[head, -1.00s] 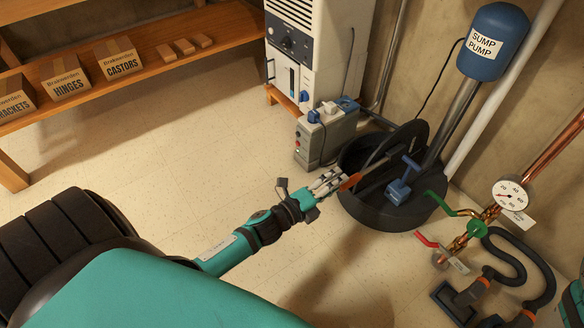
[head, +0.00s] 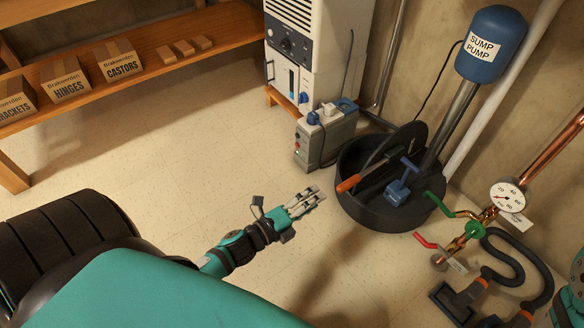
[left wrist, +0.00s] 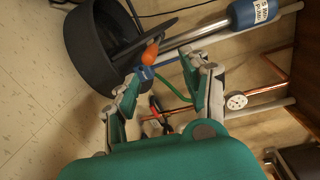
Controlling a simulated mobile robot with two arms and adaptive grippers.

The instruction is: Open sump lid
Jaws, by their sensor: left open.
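The sump (head: 375,213) is a round black basin on the floor at right of centre. Its dark round lid (head: 408,140) stands tilted up at the back of the opening. A bar with an orange handle (head: 348,184) reaches from the near left rim towards the lid; whether it touches the lid is unclear. The handle (left wrist: 150,53) also shows in the left wrist view, beyond the fingers. My left gripper (head: 314,196) is open and empty, in front of and left of the basin, apart from the handle. My right gripper is not in view.
A blue sump pump (head: 492,45) on a pipe rises behind the basin. A grey box (head: 326,138) stands left of it. A gauge (head: 508,196), valve levers and black hose (head: 530,265) are at right.

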